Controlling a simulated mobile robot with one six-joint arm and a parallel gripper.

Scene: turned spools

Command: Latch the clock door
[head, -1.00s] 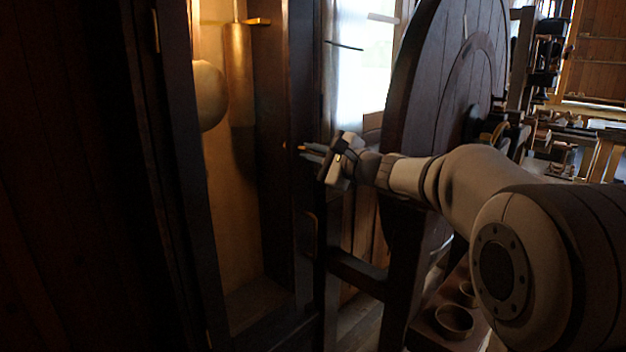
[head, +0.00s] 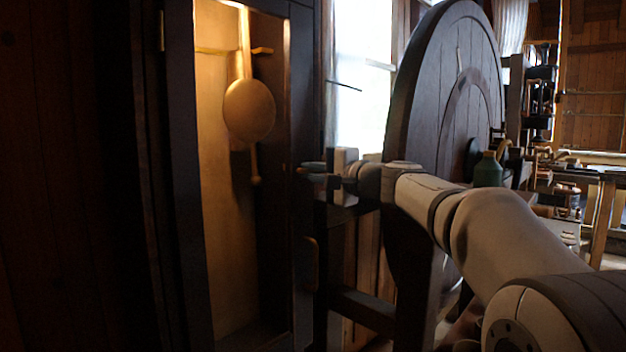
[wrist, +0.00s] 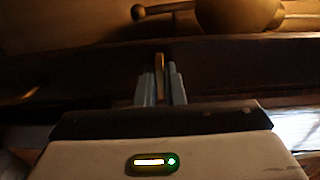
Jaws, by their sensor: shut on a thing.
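The clock door (head: 302,225) is a dark wooden frame on the tall clock case. It appears closed or nearly so; I cannot tell whether it sits flush. Through its opening I see the brass pendulum (head: 249,110), which also shows in the wrist view (wrist: 238,14). My gripper (head: 311,169) is at the right stile of the door. In the wrist view its two grey fingers (wrist: 160,88) are closed around a small brass latch piece (wrist: 159,66) standing against the dark wood. In the head view the fingers mostly hide this latch.
A large dark wooden wheel (head: 440,80) on a stand is close beside and behind my arm. A green spool (head: 488,170) stands beyond my forearm. A bright window (head: 362,75) is behind.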

